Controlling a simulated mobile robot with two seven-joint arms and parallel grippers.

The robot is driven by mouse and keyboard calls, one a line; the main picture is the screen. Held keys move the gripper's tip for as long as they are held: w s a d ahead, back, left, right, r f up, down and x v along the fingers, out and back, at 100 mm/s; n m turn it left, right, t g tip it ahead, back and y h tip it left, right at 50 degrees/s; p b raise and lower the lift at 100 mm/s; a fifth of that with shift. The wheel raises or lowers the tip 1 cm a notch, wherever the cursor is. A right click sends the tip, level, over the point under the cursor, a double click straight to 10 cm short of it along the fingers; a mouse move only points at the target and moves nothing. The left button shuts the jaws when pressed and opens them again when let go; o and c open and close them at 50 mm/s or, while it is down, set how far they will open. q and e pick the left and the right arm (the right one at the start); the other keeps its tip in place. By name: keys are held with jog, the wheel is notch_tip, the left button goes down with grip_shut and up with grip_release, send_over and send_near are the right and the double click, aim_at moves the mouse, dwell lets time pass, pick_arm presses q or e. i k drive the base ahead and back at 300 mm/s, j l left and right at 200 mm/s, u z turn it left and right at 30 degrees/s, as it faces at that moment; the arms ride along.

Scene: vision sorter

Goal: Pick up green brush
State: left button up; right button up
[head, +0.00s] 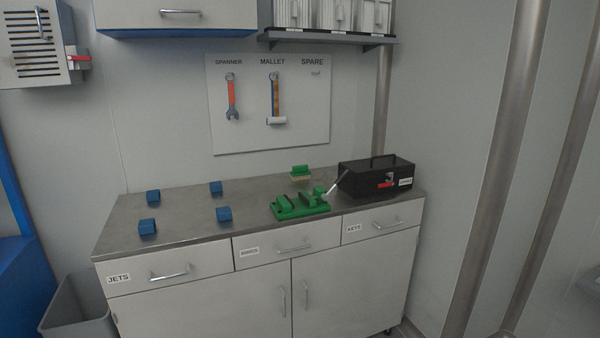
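The green brush (300,171) lies on the grey countertop (180,215), towards the back and right of centre. It has a green top and a paler, bristle-like underside. It stands just behind a green vise-like device (299,206), with a small gap between them. Neither of my grippers shows in the head view.
Several blue blocks (153,197) stand on the left half of the countertop. A black toolbox (376,176) with a red latch stands at the right end. A metal lever (338,183) rises beside the green device. A pegboard with a spanner (232,98) and mallet (275,100) hangs behind.

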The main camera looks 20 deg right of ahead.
aim_at(299, 171)
jog(key=i+l, duration=0.15)
jog(key=l, duration=0.2)
jog(key=i+l+u, duration=0.1)
jog(key=l, duration=0.2)
jog(key=i+l+u, duration=0.1)
jog(key=l, duration=0.25)
jog(key=i+l, duration=0.15)
jog(key=l, duration=0.2)
jog(key=i+l+u, duration=0.1)
jog(key=l, duration=0.3)
